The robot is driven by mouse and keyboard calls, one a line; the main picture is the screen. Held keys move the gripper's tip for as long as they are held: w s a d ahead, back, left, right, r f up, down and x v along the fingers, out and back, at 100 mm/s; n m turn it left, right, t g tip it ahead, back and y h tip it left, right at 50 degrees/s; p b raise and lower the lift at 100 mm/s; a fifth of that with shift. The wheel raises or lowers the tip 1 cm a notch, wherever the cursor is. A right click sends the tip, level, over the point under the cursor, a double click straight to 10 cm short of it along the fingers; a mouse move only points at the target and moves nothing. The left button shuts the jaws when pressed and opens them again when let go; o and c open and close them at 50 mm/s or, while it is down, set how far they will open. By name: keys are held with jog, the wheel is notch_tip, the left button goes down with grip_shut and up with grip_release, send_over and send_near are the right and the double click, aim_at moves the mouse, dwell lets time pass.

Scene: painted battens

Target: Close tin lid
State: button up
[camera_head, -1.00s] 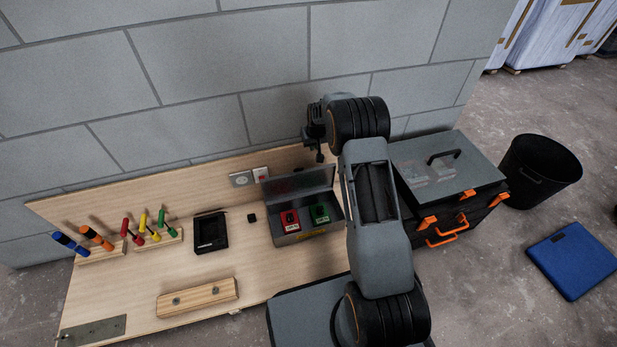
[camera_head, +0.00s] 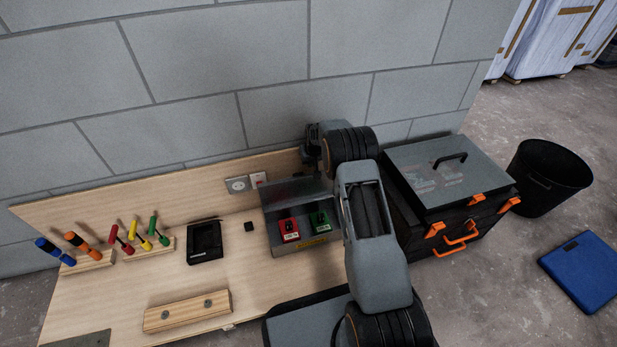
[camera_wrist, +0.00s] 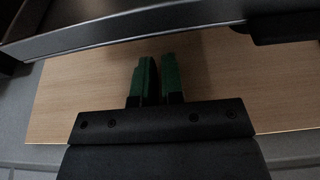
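The grey metal tin (camera_head: 304,247) stands on the wooden workbench with its lid (camera_head: 297,191) raised at the back. A red item (camera_head: 289,230) and a green item (camera_head: 319,222) lie inside it. My gripper (camera_wrist: 158,80) shows in the wrist view with two green fingertips close together, a narrow gap between them and nothing visible held. In the head view my arm reaches over the tin's right side, and the gripper end is at the upper right of the lid, partly hidden by my wrist. A dark metal edge (camera_wrist: 130,32) crosses the top of the wrist view, apart from the fingertips.
Screwdrivers in wooden racks (camera_head: 150,248) stand at the bench's left. A black tray (camera_head: 204,242), a small black block (camera_head: 249,227) and a wooden batten (camera_head: 187,311) lie left of the tin. A dark toolbox (camera_head: 448,185) stands close on the right. A block wall is behind.

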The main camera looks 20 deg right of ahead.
jog(key=shift+f, duration=0.1)
dwell(0.4)
jog(key=s+p, duration=0.3)
jog(key=s, duration=0.8)
dwell(1.1)
jog(key=s+f+b, duration=0.3)
jog(key=s+b, duration=0.1)
jog(key=s, duration=0.2)
dwell(0.9)
jog(key=shift+r, duration=0.1)
dwell(0.8)
notch_tip(320, 180, up, 7)
jog(key=p, duration=0.5)
jog(key=shift+p, duration=0.35)
